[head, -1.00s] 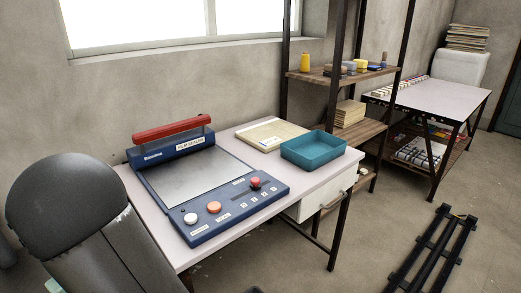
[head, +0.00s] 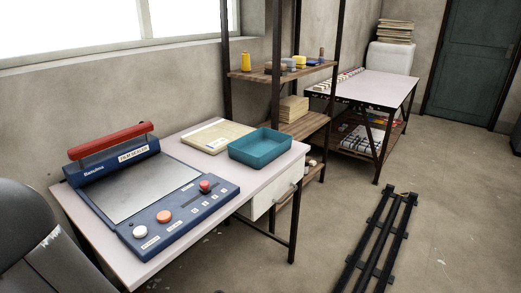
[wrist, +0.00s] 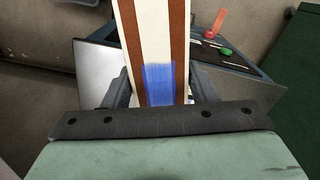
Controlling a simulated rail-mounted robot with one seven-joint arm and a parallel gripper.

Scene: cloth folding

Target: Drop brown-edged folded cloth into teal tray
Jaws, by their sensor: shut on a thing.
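The cloth (wrist: 150,30) is a long folded strip, cream with brown bands along its edges and a blue patch (wrist: 158,84) near my gripper. My gripper (wrist: 163,90) is shut on it in the wrist view, one dark finger on each side. The cloth runs away from the fingers and out of the top of the picture. The teal tray (head: 256,158) stands on the workbench in the head view, at the bench's far right end, and looks empty. The gripper and cloth are not in the head view, so their distance from the tray cannot be told.
A blue film sealer (head: 180,212) with a red handle fills the bench's near part. A beige folder-like item (head: 217,135) lies left of the tray. A shelf rack (head: 276,90) rises behind. A black rail (head: 378,245) lies on the floor to the right, with open floor around it.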

